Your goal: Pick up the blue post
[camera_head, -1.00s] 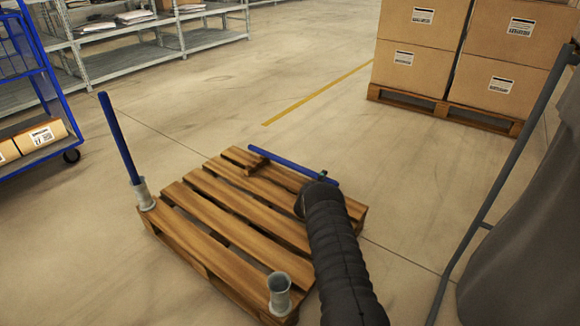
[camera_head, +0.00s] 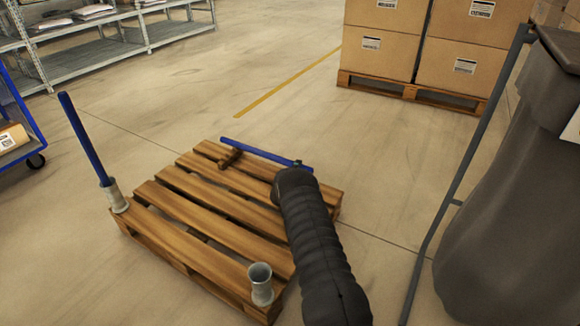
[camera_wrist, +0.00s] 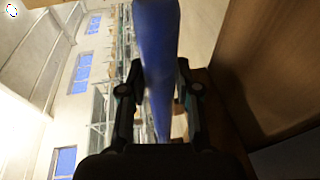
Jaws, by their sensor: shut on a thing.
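A blue post (camera_head: 262,152) lies roughly level at the far edge of the wooden pallet (camera_head: 190,215) in the head view. My gripper (camera_wrist: 158,85) is shut on it. In the wrist view the held blue post (camera_wrist: 158,40) runs between the two dark fingers. In the head view my black arm hides most of the gripper, and a small dark part shows at the post's right end. I cannot tell whether the post touches the pallet. A second blue post (camera_head: 83,138) stands slightly tilted in a grey socket (camera_head: 117,197) at the pallet's left corner.
An empty grey socket (camera_head: 261,284) stands at the pallet's near corner. A small wooden block (camera_head: 230,158) is beside the held post. Stacked cartons (camera_head: 376,55) stand at the back right. Floor behind the pallet is clear.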

